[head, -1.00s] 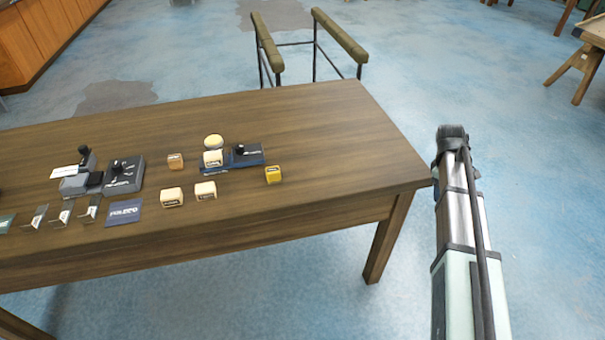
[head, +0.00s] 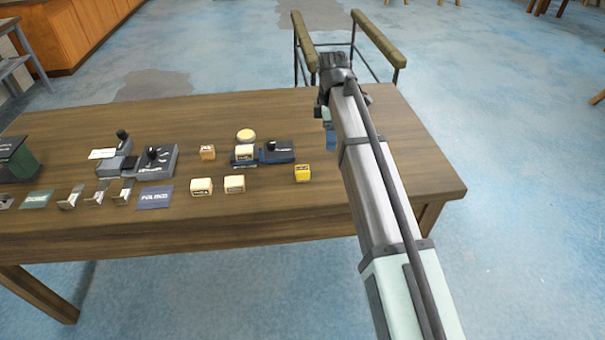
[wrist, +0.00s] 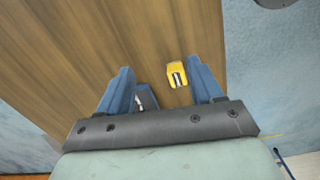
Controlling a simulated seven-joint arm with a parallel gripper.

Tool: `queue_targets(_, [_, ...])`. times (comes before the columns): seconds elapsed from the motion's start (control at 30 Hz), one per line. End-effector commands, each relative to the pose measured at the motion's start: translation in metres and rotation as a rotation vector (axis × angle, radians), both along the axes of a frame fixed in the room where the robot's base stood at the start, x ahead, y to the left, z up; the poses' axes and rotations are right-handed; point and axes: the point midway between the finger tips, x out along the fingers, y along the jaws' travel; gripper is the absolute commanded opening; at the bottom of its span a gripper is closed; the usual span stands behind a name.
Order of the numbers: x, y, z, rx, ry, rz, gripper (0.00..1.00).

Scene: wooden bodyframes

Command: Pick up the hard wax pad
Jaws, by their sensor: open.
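No label reads clearly as hard wax pad, so I cannot tell which piece it is. Candidates are the small wax-like blocks on the table: a yellow one (head: 303,174), a tan one (head: 208,153), and cream ones (head: 201,187), (head: 234,184) and (head: 244,153). My gripper (head: 328,120) is above the table, right of the blocks, mostly hidden by my arm in the head view. In the wrist view my gripper (wrist: 161,72) is open and empty. The yellow block (wrist: 178,75) shows beyond and between its blue fingers, apart from them.
A round yellow-topped tin (head: 246,135) and a dark blue device (head: 277,152) stand behind the cream blocks. Grey devices (head: 155,160), metal brackets (head: 96,192) and a blue card (head: 155,197) lie to the left. The right part of the table (head: 420,165) is clear.

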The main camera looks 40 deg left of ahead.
Motion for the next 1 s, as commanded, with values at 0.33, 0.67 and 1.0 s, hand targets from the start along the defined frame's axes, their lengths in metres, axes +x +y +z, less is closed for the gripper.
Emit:
queue_targets(0.33, [-0.063, 0.056, 0.012, 0.014, 0.041, 0.148, 0.66])
queue_targets(0.67, [-0.065, 0.056, -0.034, 0.012, 0.045, 0.152, 0.66])
queue_targets(1.0, [-0.064, 0.056, -0.071, 0.015, 0.043, 0.151, 0.66])
